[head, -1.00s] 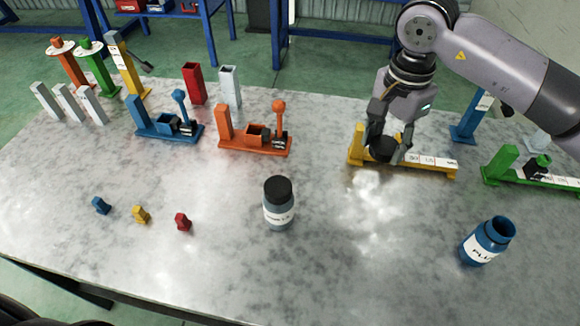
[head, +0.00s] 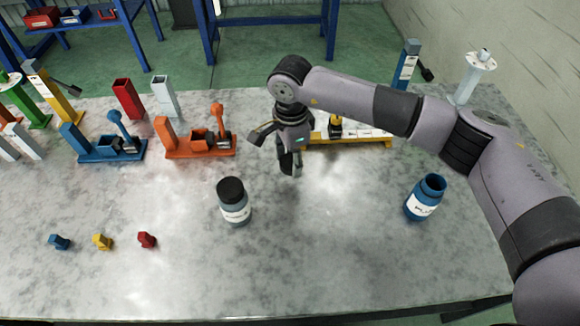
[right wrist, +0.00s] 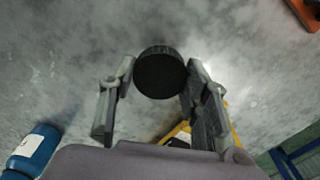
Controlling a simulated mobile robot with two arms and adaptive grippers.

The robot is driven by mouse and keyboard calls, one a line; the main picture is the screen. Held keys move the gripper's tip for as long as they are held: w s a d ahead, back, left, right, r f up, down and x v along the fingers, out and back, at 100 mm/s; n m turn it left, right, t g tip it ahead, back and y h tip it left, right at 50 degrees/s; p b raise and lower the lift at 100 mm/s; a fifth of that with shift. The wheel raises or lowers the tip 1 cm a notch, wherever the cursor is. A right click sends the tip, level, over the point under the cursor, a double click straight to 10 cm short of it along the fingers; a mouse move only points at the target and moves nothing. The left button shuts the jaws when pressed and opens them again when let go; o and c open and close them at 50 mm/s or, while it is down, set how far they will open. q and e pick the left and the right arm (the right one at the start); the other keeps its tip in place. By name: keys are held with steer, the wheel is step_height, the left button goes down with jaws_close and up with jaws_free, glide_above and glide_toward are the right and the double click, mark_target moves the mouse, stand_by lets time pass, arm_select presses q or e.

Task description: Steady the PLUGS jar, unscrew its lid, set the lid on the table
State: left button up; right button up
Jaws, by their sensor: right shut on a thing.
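The PLUGS jar (head: 420,203) is blue with a white label. It stands upright and open-topped on the right part of the table in the head view, and part of it shows in the right wrist view (right wrist: 35,148). My right gripper (head: 284,152) is well to the left of it, over the middle of the table. It is shut on a round black lid (right wrist: 160,78), which sits between its fingertips. I cannot tell whether the lid touches the table. My left gripper is not in view.
A second jar (head: 236,210) with a black lid stands to the left of my right gripper. An orange fixture (head: 190,152) and a yellow fixture (head: 350,141) stand behind. Small blue, yellow and red pieces (head: 147,240) lie at front left. The front middle of the table (head: 320,250) is clear.

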mark_target(291, 179)
step_height(291, 179, down, 4)
steer(key=shift+f+p, duration=0.25)
steer(key=shift+p, duration=0.25)
steer(key=shift+f, duration=0.4)
steer(key=shift+f, duration=0.2)
steer(key=o, duration=1.3)
steer(key=shift+r, duration=0.15)
